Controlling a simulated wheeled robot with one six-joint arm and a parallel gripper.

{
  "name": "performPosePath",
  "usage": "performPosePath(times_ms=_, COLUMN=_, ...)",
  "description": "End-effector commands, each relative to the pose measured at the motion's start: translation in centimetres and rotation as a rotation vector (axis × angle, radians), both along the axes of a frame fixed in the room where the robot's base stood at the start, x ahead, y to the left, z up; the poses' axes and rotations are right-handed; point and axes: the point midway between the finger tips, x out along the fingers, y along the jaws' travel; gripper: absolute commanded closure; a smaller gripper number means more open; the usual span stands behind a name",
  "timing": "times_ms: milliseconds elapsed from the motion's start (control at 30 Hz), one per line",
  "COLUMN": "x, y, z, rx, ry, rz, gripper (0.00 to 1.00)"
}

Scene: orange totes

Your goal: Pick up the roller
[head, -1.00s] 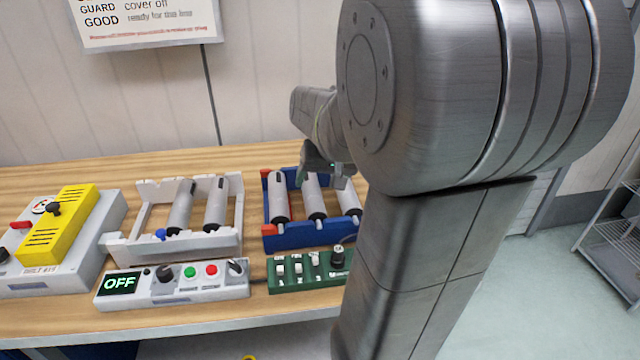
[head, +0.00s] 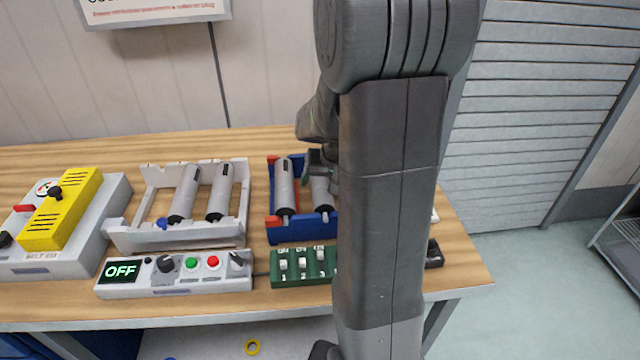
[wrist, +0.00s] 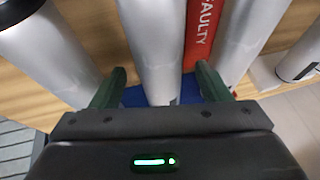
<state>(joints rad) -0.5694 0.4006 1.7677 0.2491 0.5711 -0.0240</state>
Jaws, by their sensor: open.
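Grey rollers lie in a blue tray (head: 300,235) on the bench. Its left roller (head: 284,187) shows fully, and a second roller (head: 322,193) is partly covered by my arm. My gripper (head: 318,168) is over the tray near that second roller. In the wrist view my green fingers (wrist: 161,86) are open and apart, one on each side of a middle roller (wrist: 152,40). I cannot tell whether they touch it. Another roller (wrist: 40,48) is on the left and one (wrist: 250,38) on the right. A red strip (wrist: 199,35) reading FAULTY lies between rollers.
A white frame (head: 180,240) with two rollers stands left of the tray. In front are a control box (head: 175,277) reading OFF and a green switch box (head: 300,268). A grey unit with a yellow cover (head: 62,210) is far left. My arm hides the tray's right side.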

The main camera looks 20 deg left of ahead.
Motion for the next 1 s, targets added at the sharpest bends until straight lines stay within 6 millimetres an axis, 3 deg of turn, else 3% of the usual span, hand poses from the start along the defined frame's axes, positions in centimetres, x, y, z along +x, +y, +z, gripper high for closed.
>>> performPosePath(times_ms=200, x=0.5, y=0.7, z=-1.8, rx=0.000, ry=0.000, rz=0.000, gripper=0.30)
performPosePath(times_ms=467, x=0.6, y=0.7, z=-2.0, rx=0.000, ry=-0.001, rz=0.000, gripper=0.30)
performPosePath(times_ms=800, x=0.6, y=0.7, z=-2.0, rx=0.000, ry=-0.001, rz=0.000, gripper=0.91)
performPosePath(times_ms=1000, x=0.6, y=0.8, z=-1.9, rx=0.001, ry=-0.003, rz=-0.001, gripper=0.91)
